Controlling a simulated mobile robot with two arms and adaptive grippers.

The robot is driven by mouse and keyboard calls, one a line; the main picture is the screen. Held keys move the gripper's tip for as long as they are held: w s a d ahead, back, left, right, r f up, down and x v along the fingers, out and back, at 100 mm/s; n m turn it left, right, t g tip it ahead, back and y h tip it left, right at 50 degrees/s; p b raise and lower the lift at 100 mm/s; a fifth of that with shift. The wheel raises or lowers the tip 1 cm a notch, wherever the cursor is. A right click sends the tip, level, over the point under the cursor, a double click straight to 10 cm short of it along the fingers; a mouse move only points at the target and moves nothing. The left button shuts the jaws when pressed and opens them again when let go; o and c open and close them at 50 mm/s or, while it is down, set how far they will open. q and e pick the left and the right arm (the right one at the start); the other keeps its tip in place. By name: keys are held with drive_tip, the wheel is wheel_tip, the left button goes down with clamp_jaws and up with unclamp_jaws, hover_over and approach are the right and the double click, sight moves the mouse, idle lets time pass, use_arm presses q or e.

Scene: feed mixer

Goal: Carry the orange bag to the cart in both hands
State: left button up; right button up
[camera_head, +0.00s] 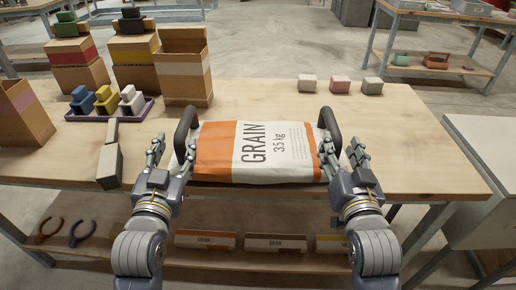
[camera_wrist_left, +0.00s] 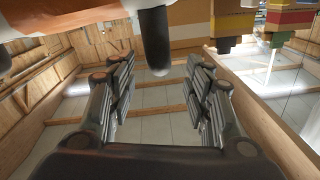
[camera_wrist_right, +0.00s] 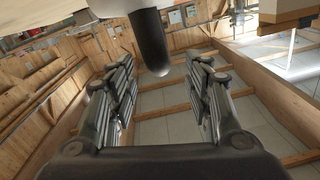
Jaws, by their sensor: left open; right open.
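The orange and white grain bag (camera_head: 257,153) lies flat on the wooden table, with a dark handle at each end. The left handle (camera_head: 186,127) and the right handle (camera_head: 330,128) stand out beyond its sides. My left gripper (camera_head: 172,155) is open at the left end, its fingers near the left handle, which also shows above the fingertips in the left wrist view (camera_wrist_left: 155,42). My right gripper (camera_head: 343,157) is open at the right end; the right handle hangs into the upper middle of the right wrist view (camera_wrist_right: 150,42). Neither gripper holds anything. I cannot identify the cart.
Cardboard boxes (camera_head: 184,75) and a purple tray (camera_head: 142,112) with coloured pieces stand at the left of the table (camera_head: 415,165). Three small blocks (camera_head: 340,85) sit behind the bag. A grey-white unit (camera_head: 490,150) stands right. The table's right part is clear.

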sight(185, 125)
use_arm(q)
drive_tip(key=w, duration=0.9)
drive_tip(key=shift+w, duration=0.25)
use_arm(e)
drive_tip(key=w, duration=0.9)
drive_tip(key=shift+w, duration=0.25)
use_arm(q)
clamp_jaws()
use_arm(e)
clamp_jaws()
